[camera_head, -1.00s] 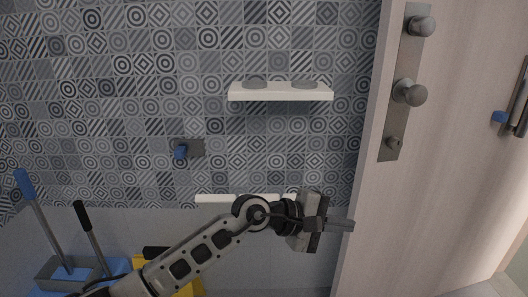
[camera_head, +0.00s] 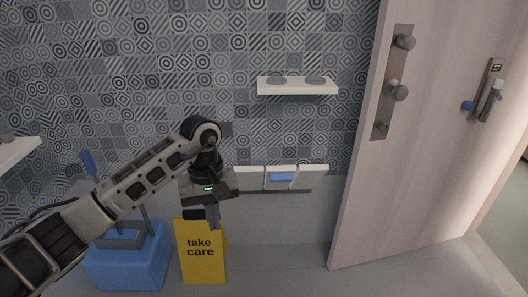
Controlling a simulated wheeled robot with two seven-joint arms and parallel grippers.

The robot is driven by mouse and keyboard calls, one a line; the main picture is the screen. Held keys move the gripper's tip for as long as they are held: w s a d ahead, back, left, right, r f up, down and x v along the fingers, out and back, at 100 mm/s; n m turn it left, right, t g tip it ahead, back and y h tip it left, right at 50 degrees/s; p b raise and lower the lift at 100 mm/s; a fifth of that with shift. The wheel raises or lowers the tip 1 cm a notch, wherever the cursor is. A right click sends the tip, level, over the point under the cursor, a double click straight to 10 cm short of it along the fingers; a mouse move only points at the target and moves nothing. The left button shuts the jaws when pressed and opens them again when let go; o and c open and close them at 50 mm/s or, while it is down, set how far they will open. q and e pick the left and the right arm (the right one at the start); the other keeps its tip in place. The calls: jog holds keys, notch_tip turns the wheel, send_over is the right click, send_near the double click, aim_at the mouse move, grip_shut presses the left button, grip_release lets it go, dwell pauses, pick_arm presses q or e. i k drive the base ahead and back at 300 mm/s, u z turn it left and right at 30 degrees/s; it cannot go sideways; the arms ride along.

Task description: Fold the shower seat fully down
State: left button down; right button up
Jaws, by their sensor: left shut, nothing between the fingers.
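I take the low white panelled piece on the wall (camera_head: 308,178) to be the shower seat. It has upright white panels, a small blue patch in the middle and a dark lower edge. I cannot tell its exact fold angle. My left gripper (camera_head: 213,216) points down, shut and empty, left of the seat. It appears apart from the seat, though its wrist comes close to the seat's left end in the picture. My right gripper is not in view.
A white shelf (camera_head: 297,89) with two grey discs is above the seat. A yellow "take care" sign (camera_head: 202,260) and a blue bucket (camera_head: 128,265) stand at lower left. A door (camera_head: 425,150) stands at right. Floor below the seat looks clear.

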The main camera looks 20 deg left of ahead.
aim_at(278, 177)
jog(key=u, duration=0.35)
jog(key=i, duration=0.9)
jog(key=z, duration=0.1)
